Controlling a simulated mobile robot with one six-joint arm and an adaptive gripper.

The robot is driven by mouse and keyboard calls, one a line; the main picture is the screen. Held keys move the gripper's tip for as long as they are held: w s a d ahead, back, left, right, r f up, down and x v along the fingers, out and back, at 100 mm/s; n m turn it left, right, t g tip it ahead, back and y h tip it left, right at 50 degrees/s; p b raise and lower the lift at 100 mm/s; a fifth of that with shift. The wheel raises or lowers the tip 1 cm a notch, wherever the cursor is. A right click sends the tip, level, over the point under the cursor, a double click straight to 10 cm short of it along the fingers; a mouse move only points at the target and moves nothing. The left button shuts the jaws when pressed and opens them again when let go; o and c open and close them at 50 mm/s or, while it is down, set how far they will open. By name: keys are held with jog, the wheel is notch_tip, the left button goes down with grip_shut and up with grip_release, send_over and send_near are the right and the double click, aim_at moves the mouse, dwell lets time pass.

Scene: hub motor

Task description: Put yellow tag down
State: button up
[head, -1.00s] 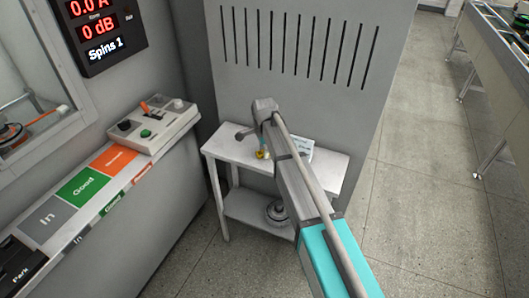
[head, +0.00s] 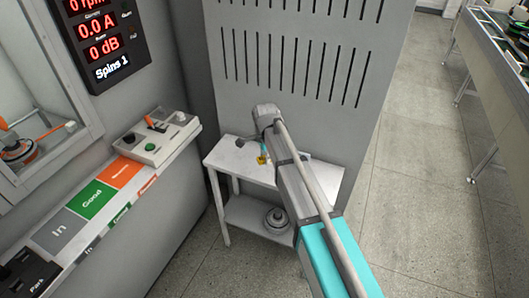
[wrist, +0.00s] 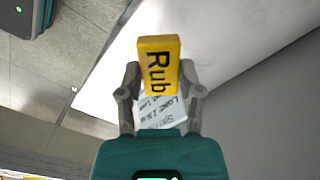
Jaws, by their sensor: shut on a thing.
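My gripper (wrist: 160,82) is shut on a yellow tag (wrist: 158,62) with "Rub" printed on it in black. The tag sticks out beyond the fingertips in the wrist view. In the head view the yellow tag (head: 262,160) shows small below the end of my arm, over the small white table (head: 229,153). I cannot tell whether the tag touches the tabletop. My arm hides part of the table.
A white handwritten note (wrist: 165,113) shows behind the tag, partly covered by my gripper. The table's lower shelf holds a round grey motor part (head: 277,219). A grey slotted cabinet (head: 310,60) stands behind the table. A control box (head: 155,137) and labelled counter (head: 88,200) are at left.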

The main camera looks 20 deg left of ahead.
jog(key=s+d+r+p, duration=0.4)
jog(key=s+d+r, duration=0.1)
jog(key=s, duration=0.3)
jog(key=shift+s+r, duration=0.15)
jog(key=shift+s, duration=0.2)
dwell(0.8)
